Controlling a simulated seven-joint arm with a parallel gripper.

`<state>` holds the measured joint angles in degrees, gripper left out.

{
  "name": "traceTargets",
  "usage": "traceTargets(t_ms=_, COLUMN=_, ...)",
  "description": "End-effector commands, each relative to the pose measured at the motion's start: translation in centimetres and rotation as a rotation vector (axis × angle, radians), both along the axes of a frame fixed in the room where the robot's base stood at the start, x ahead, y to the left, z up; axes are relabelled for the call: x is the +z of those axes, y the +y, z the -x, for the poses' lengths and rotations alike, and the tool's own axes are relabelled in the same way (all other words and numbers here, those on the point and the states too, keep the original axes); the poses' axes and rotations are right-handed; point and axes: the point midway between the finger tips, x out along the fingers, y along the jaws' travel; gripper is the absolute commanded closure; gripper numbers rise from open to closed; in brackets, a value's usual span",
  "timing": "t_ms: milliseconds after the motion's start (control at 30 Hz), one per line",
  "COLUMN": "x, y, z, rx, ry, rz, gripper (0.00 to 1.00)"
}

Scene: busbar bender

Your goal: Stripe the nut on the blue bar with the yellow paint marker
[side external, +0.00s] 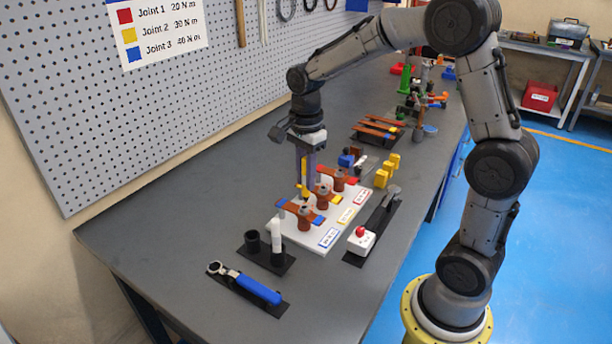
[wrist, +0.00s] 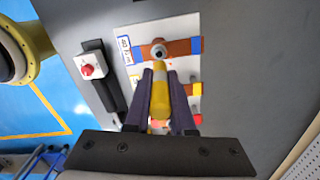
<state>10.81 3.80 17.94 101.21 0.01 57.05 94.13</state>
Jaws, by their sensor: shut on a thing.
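My gripper (side external: 306,178) points down over the white joint board (side external: 309,242) and is shut on the yellow paint marker (side external: 304,190). In the wrist view the marker (wrist: 160,97) lies between the two dark fingers, its pale tip end toward the nut. The blue bar (side external: 298,212) is the nearest copper joint on the board, with blue ends and a blue-edged label. Its grey nut (wrist: 158,51) stands on top in the wrist view, just beyond the marker tip. I cannot tell whether tip and nut touch. No stripe is discernible on the nut.
Yellow- and red-marked joints stand close behind the blue one. A black holder with a white tube (side external: 277,238) and a blue-handled wrench (side external: 258,290) lie nearer the front. A red-button box (side external: 360,241) sits to the right. The table's left front is clear.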

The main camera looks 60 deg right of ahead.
Motion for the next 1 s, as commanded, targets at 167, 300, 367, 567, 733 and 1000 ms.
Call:
traceTargets(t_ms=167, x=-0.01, y=0.0, z=0.0, rx=0.0, ry=0.0, rz=0.0, gripper=1.0)
traceTargets(t_ms=300, x=-0.09, y=0.0, z=0.01, rx=0.0, ry=0.0, rz=0.0, gripper=1.0)
traceTargets(t_ms=367, x=-0.13, y=0.0, z=0.01, rx=0.0, ry=0.0, rz=0.0, gripper=1.0)
traceTargets(t_ms=567, x=-0.28, y=0.0, z=0.01, rx=0.0, ry=0.001, rz=0.0, gripper=1.0)
traceTargets(t_ms=733, x=-0.41, y=0.0, z=0.01, rx=0.0, ry=0.001, rz=0.0, gripper=1.0)
traceTargets(t_ms=1000, x=-0.61, y=0.0, z=0.0, rx=0.0, ry=0.0, rz=0.0, gripper=1.0)
